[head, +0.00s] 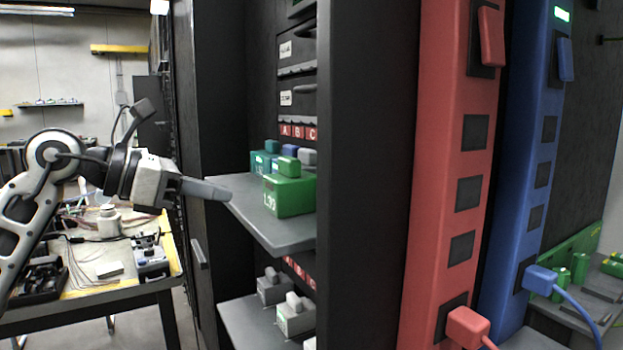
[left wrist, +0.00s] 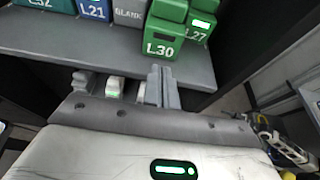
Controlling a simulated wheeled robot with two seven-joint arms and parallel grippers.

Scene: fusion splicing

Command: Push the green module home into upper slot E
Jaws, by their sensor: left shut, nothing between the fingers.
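The green module labelled L30 (head: 289,197) stands upright on the upper grey shelf and sticks out toward the shelf's front edge, ahead of its neighbours. In the left wrist view its labelled front face (left wrist: 159,47) faces the camera. My left gripper (head: 222,193) is shut and empty, pointing at the module from the left in the head view with a small gap. In the left wrist view the shut fingers (left wrist: 160,76) lie just below the module's face; I cannot tell whether they touch. The slot E marking is not visible. My right gripper is not in view.
Modules L21 (left wrist: 93,10), BLANK (left wrist: 129,12) and green L27 (left wrist: 198,30) stand beside L30. The upper shelf (head: 262,228) has bare room in front. Grey modules (head: 294,315) sit on the lower shelf. A dark rack post and red power strip (head: 440,170) stand to the right.

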